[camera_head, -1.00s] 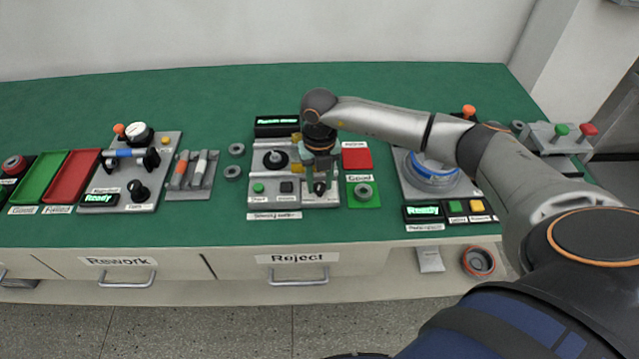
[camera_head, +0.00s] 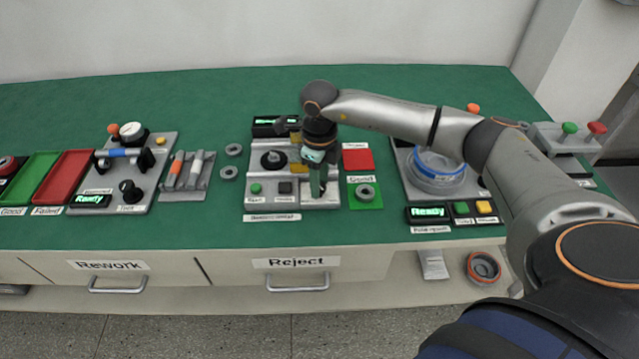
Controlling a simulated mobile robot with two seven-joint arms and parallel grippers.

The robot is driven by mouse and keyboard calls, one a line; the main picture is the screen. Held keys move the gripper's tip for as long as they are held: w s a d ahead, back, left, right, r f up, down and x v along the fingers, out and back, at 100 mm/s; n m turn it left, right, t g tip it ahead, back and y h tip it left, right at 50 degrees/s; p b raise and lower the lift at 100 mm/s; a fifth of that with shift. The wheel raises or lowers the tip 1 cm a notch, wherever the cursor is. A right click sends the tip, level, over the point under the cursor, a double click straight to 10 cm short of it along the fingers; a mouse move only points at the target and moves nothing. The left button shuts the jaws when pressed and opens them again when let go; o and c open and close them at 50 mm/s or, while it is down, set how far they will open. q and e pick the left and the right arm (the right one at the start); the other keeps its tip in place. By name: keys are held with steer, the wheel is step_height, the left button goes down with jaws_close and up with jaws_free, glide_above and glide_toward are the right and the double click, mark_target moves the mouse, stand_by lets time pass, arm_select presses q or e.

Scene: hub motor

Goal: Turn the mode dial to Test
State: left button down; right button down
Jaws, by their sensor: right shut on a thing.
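My right gripper (camera_head: 317,192) points down over the right part of the middle station (camera_head: 290,205). Its jaws are shut on the mode dial, a small dark knob at the front right of that station. The fingers and wrist hide nearly all of the dial, so I cannot read its pointer or the Test mark. My left gripper is out of view.
A black round knob (camera_head: 272,160), a green button (camera_head: 256,189) and a dark button (camera_head: 284,188) sit left of my gripper. A red pad (camera_head: 358,160) and a green pad with a grey ring (camera_head: 365,192) lie right of it. My right arm crosses the table's right side.

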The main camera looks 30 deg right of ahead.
steer(key=shift+n, duration=0.5)
steer(key=shift+w, duration=0.1)
steer(key=c, duration=0.5)
jaws_free()
step_height(320, 180, up, 13)
steer(key=shift+f+b, duration=0.2)
steer(key=shift+b, duration=0.2)
